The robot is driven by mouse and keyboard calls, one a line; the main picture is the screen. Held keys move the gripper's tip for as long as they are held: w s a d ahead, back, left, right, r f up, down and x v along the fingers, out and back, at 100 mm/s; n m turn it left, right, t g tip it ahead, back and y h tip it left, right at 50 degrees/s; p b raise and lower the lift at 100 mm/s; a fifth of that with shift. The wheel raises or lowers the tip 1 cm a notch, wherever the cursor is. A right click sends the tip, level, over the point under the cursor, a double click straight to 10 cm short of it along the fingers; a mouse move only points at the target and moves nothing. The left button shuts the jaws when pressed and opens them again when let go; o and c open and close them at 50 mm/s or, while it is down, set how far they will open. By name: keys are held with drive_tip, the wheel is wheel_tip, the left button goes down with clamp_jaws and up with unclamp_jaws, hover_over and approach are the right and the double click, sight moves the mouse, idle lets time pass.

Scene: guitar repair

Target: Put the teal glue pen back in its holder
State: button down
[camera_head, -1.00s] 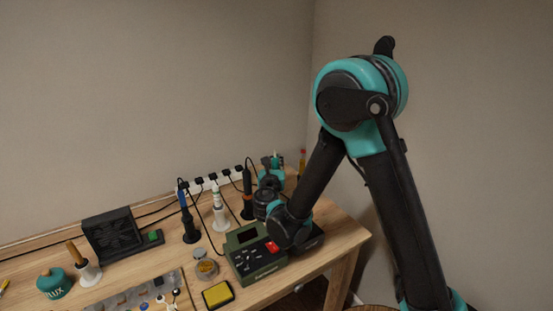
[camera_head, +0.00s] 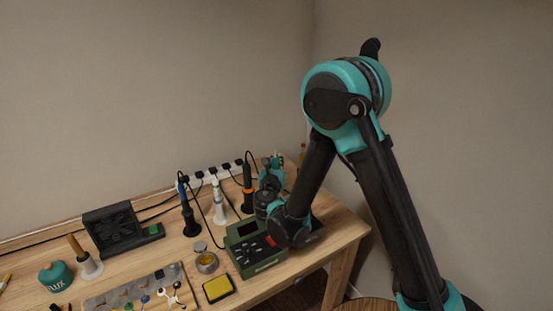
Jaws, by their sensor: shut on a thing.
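My gripper (camera_head: 272,168) is at the back right of the workbench, beyond the green soldering station, and points away from the camera. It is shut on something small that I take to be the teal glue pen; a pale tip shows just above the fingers. Most of the pen is hidden by the gripper and my wrist. A white stand (camera_head: 221,214) left of my gripper has a slim pale tool with greenish bands upright in it. I cannot tell which holder belongs to the glue pen.
A blue-handled iron (camera_head: 187,214) and an orange-and-black iron (camera_head: 248,187) stand upright near the power strip (camera_head: 209,177).

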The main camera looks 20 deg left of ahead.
drive_tip(key=shift+f, duration=0.35)
drive_tip(key=c, duration=0.7)
unclamp_jaws()
drive_tip(key=shift+c, duration=0.2)
wheel_tip(320, 180, up, 11)
idle(1.3)
